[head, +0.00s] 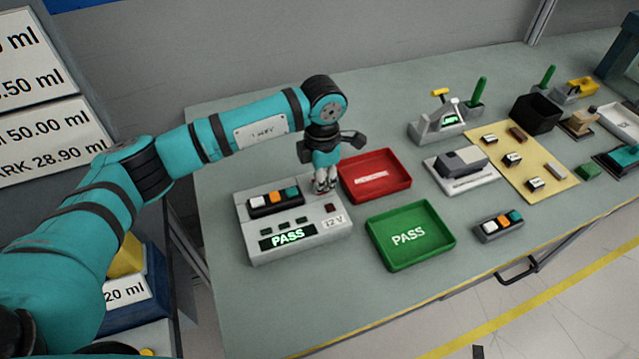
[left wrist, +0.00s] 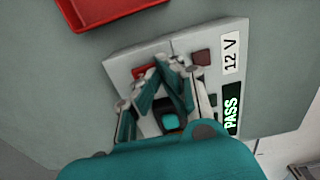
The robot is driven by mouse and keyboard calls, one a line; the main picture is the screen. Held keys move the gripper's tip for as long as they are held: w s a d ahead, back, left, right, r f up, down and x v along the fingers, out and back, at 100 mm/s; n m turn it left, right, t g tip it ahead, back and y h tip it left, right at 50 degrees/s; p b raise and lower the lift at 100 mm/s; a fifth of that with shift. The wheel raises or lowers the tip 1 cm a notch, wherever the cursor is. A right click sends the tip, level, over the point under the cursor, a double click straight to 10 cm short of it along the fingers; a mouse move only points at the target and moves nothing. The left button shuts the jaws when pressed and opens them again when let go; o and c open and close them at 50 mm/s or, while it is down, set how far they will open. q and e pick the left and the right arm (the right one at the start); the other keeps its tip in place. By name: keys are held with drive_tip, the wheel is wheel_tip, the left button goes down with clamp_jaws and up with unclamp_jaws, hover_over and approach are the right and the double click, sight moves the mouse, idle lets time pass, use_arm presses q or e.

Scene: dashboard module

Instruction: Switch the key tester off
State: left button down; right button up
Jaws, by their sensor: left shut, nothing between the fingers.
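The key tester (head: 262,259) is a light grey box at the left of the table, and it also shows in the left wrist view (left wrist: 124,62). Its green display (head: 288,236) reads PASS, beside a "12 V" label. A key module (head: 274,201) with white, orange and blue keys sits in its top. My left gripper (head: 323,187) points down at the tester's far right corner, shut and empty. In the left wrist view its fingertips (left wrist: 170,62) are beside a red part (left wrist: 146,71), partly hidden by a finger. A dark red square (left wrist: 201,57) lies near the label. Contact cannot be told.
A red tray (head: 376,190) and a green PASS tray (head: 411,254) stand right of the tester. Another key module (head: 499,227) lies near the front edge. Fixtures and a yellow mat (head: 553,171) with small parts fill the right side.

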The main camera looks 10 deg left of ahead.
use_arm(q)
drive_tip(key=shift+r+p, duration=1.6)
drive_tip(key=shift+r, duration=1.95)
drive_tip(key=shift+s+f, duration=0.1)
